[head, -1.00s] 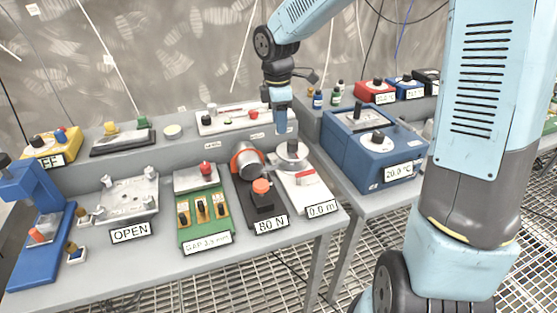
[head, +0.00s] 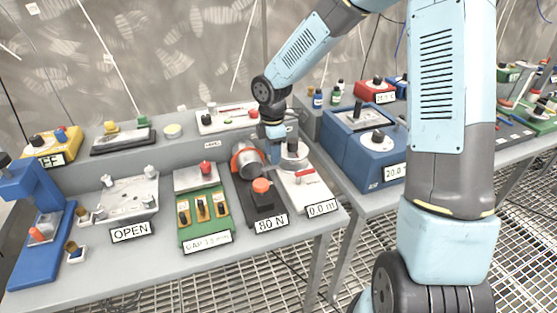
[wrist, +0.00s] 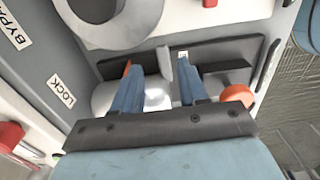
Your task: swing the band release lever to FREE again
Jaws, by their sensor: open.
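The band unit has a black base (head: 265,215), an orange knob (head: 262,186) and a metal cylinder with an orange band (head: 243,162). Its sign reads 80 N (head: 271,224). My gripper (head: 273,140) is low over the rear of this unit in the head view. In the wrist view the two blue fingers (wrist: 157,68) are open. A thin grey tab (wrist: 165,62), apparently the release lever, stands between the fingertips, and contact cannot be told. The shiny cylinder (wrist: 152,97) lies behind the fingers, with the orange knob (wrist: 238,95) to their right. I see no FREE label.
A reel unit (head: 293,153) marked 0.0 m stands close on the right, its ring (wrist: 112,18) above the fingers in the wrist view. The green gap unit (head: 204,218) is left; the blue box (head: 365,150) is right.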

